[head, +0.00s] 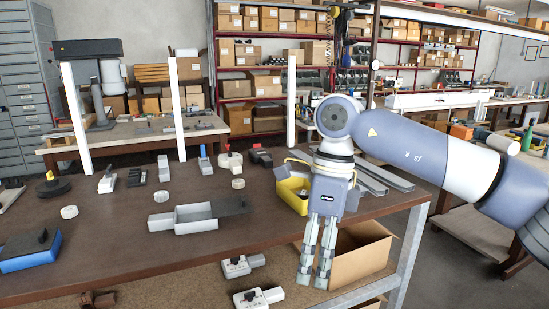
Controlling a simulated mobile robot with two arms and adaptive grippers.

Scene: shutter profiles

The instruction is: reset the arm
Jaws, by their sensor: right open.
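My right arm (425,150) comes in from the right and bends down at its wrist. My right gripper (313,277) hangs with its fingers pointing down, near the right end of the brown workbench (130,250). The two fingers are a little apart and nothing shows between them. In the picture they overlap the bench's front edge and the left side of an open cardboard box (362,258); I cannot tell how far above or in front of these they are. My left gripper is not in view.
A yellow bin (291,193) stands just behind the right gripper, with grey metal profiles (388,178) beside it. A grey tray (182,217), a blue box (30,260) and several small devices lie on the bench. White posts (291,100) rise at its back.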

